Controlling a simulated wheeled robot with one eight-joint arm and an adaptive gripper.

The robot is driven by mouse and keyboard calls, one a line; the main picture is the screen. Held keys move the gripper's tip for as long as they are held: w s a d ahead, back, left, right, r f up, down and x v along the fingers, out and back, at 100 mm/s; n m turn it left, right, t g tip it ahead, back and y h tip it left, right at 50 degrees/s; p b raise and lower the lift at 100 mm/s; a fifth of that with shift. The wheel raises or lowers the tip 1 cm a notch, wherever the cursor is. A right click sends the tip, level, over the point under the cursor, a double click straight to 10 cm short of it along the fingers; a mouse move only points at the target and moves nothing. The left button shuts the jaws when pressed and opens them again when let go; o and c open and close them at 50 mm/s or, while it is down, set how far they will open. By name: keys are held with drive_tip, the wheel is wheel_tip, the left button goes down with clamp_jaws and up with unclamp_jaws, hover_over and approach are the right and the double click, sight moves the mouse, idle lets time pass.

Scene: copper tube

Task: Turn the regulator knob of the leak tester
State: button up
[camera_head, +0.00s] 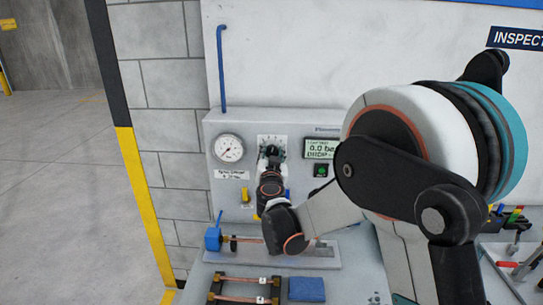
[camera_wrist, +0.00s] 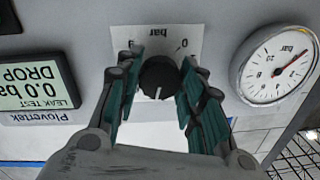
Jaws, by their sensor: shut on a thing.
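The leak tester (camera_head: 300,123) is a grey box against the wall. Its black round regulator knob (camera_wrist: 158,76) sits on a white scale plate marked bar, upside down in the wrist view. The knob's white line points to the bottom of that view. My gripper (camera_wrist: 161,66) has one teal-padded finger on each side of the knob and is shut on it. In the head view my gripper (camera_head: 269,156) covers most of the knob; the scale plate (camera_head: 272,141) shows around it. The pressure gauge (camera_head: 228,148) has a red needle. The display (camera_head: 319,148) reads 0.0 and DROP.
A green button (camera_head: 320,170) sits below the display. A yellow lever (camera_head: 245,194) is on the front, left of my arm. A blue fitting (camera_head: 213,239) and a copper tube rig (camera_head: 240,281) are below. Tools lie on the right.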

drive_tip(key=n+b, duration=0.1)
drive_tip(key=n, duration=0.2)
drive_tip(key=shift+n, duration=0.4)
drive_tip(key=n, duration=0.3)
drive_tip(key=shift+b, duration=0.3)
drive_tip(key=n, duration=0.3)
drive_tip(key=shift+n+g+h, duration=0.3)
drive_tip(key=shift+n, duration=0.1)
drive_tip(key=n+b, duration=0.1)
drive_tip(key=n, duration=0.2)
drive_tip(key=shift+n, duration=0.3)
drive_tip(key=n+h, duration=0.1)
drive_tip(key=n, duration=0.5)
drive_tip(key=shift+r+n+b, duration=0.1)
drive_tip(key=shift+n+b, duration=0.3)
drive_tip(key=n, duration=0.3)
drive_tip(key=shift+n+h+b, duration=0.3)
drive_tip(key=shift+n+b, duration=0.1)
drive_tip(key=shift+n, duration=1.8)
